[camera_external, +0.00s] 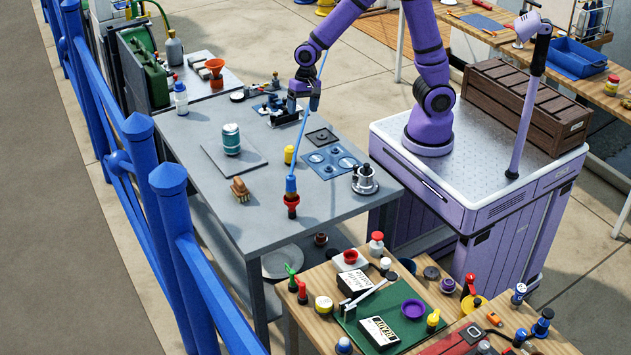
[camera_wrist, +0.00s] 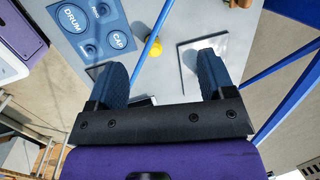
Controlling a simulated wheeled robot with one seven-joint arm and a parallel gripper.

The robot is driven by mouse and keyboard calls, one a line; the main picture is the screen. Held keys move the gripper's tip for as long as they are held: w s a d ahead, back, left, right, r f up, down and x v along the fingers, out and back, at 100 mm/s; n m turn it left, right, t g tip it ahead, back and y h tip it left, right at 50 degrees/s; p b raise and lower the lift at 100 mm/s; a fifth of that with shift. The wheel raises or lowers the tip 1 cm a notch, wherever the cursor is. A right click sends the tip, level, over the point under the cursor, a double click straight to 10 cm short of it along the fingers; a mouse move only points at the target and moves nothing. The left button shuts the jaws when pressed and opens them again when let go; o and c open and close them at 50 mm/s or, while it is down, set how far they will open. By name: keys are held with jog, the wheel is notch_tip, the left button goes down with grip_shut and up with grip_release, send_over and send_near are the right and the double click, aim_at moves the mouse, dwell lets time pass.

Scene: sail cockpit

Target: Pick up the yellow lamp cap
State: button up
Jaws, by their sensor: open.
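The yellow lamp cap (camera_external: 289,154) stands on the grey table (camera_external: 225,190), left of a blue panel with round spots (camera_external: 333,161). It shows in the wrist view (camera_wrist: 155,47) as a small yellow thing, beyond and between my fingers. My gripper (camera_external: 314,103) is above the table, toward its back and apart from the cap. In the wrist view my gripper (camera_wrist: 162,72) is open, its two dark fingers wide apart with nothing held. The panel (camera_wrist: 95,25) reads "DRUM" and "CAP" there.
A thin blue rod (camera_external: 307,125) rises from a red-based holder (camera_external: 291,203) close to the cap and crosses the wrist view. A teal can (camera_external: 231,138) stands on a grey plate (camera_external: 250,163) to the left. A metal fitting (camera_external: 364,180) stands at right.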

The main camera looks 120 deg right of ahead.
aim_at(290, 155)
jog(key=d+f+m, duration=0.2)
jog(key=d+f, duration=0.1)
jog(key=f, duration=0.1)
jog(key=d+f+m, duration=0.2)
jog(key=d+f, duration=0.1)
jog(key=f, duration=0.2)
jog(key=d+f+m+g, duration=0.1)
jog(key=d+f+m, duration=0.2)
jog(key=d+f, duration=0.1)
jog(key=shift+f, duration=0.65)
jog(key=f, duration=0.7)
jog(key=a+f, duration=0.1)
jog(key=f, duration=0.2)
jog(key=shift+w+f, duration=0.25)
jog(key=shift+f, duration=0.15)
jog(key=c, duration=1)
